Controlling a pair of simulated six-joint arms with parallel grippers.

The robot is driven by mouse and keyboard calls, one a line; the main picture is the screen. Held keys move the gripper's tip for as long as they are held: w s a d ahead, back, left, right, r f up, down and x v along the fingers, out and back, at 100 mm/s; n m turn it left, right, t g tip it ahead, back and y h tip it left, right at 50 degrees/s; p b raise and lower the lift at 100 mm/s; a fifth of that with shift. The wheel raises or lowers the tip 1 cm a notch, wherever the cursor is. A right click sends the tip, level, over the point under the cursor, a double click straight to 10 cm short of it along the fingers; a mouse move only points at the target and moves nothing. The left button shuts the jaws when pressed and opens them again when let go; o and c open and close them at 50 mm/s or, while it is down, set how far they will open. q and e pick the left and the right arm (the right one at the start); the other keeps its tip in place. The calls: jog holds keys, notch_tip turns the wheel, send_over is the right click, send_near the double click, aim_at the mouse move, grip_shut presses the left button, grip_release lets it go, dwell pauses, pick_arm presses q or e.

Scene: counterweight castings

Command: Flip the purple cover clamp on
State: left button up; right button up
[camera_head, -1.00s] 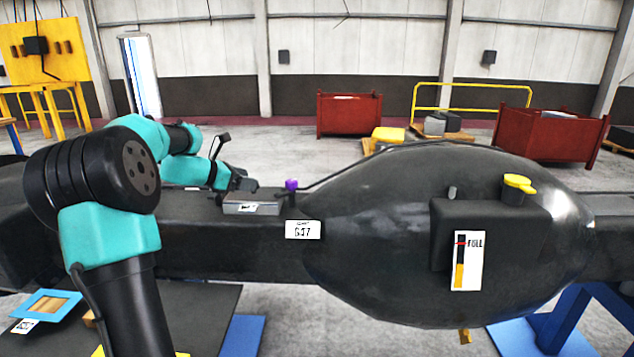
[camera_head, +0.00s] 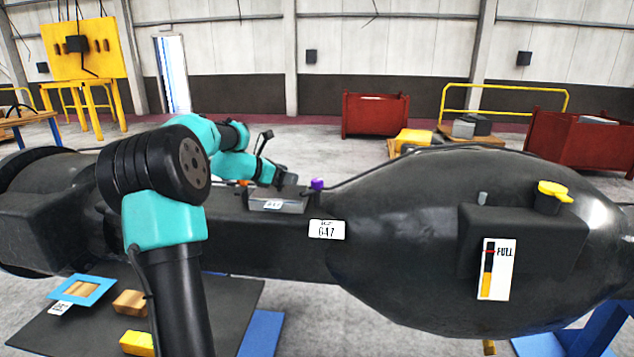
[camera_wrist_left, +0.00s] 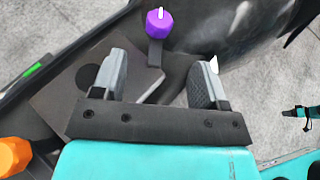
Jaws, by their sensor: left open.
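The purple cover clamp (camera_head: 317,184) shows as a small purple knob on top of the dark casting, at the right end of a grey cover plate (camera_head: 278,205). In the left wrist view the purple knob (camera_wrist_left: 158,24) sits on a short dark stem, just beyond the fingertips. My left gripper (camera_head: 283,176) is above the cover plate, left of the knob. In its wrist view the left gripper (camera_wrist_left: 158,66) has its two fingers wide apart with nothing held between them; the stem lies in line with the gap. My right gripper is not seen.
The casting bulges to the right, with a yellow cap (camera_head: 552,190) and a FULL gauge (camera_head: 496,270). An orange knob (camera_wrist_left: 14,156) is at the left of the wrist view. A blue frame (camera_head: 82,290) and wooden block (camera_head: 130,303) lie on a dark board below.

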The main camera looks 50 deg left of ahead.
aim_at(315, 180)
pick_arm(q)
jog(key=x, duration=1.1)
jog(key=shift+w+f, duration=0.15)
jog(key=shift+w, duration=0.25)
jog(key=c, duration=0.9)
